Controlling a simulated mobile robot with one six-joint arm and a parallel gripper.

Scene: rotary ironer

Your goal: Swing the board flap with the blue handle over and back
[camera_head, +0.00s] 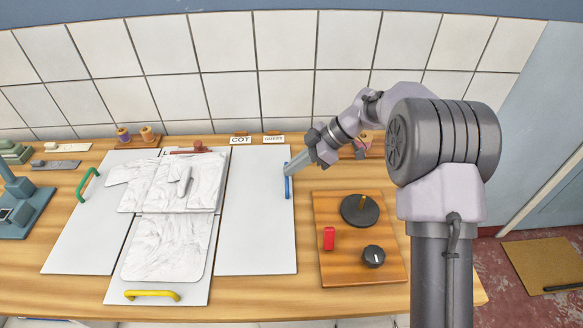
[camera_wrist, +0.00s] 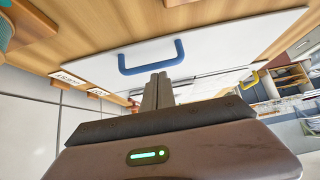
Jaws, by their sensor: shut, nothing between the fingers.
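The board flap with the blue handle is the white panel (camera_head: 255,220) lying flat at the right of the folding board. Its blue handle (camera_head: 287,182) stands at the flap's right edge, and the handle also shows in the wrist view (camera_wrist: 151,58). My gripper (camera_head: 290,172) is beside the blue handle, its fingers shut and empty. In the wrist view my fingertips (camera_wrist: 158,76) point toward the handle; whether they touch it I cannot tell. A wrinkled white garment (camera_head: 170,190) lies on the middle and left of the board.
The left flap has a green handle (camera_head: 84,183) and the lower flap a yellow handle (camera_head: 152,295). A wooden control panel (camera_head: 340,262) with dials and a red switch (camera_head: 329,238) lies to the right. Cards (camera_head: 241,140) and thread spools (camera_head: 123,136) stand behind the board, before a tiled wall.

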